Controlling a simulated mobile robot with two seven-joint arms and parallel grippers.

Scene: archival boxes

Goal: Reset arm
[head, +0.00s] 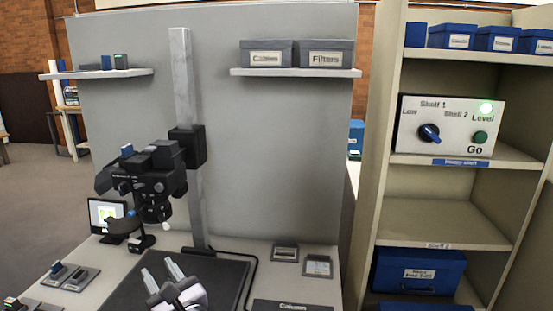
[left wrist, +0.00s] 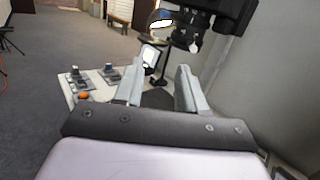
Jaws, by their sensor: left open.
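My left gripper (head: 162,271) is low in the head view, in front of the copy stand and over the dark baseboard (head: 122,290). Its two pale fingers stand apart with nothing between them. The left wrist view also shows the open fingers (left wrist: 158,85), pointing toward the far end of the table. My right gripper does not show in either view.
A black camera head (head: 150,178) hangs on a grey column (head: 182,90) above the table. A small screen (head: 107,215) stands behind at left. A shelf unit (head: 440,205) at right holds blue boxes (head: 420,270) and a control panel (head: 445,127). Wall shelves hold grey boxes (head: 267,54).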

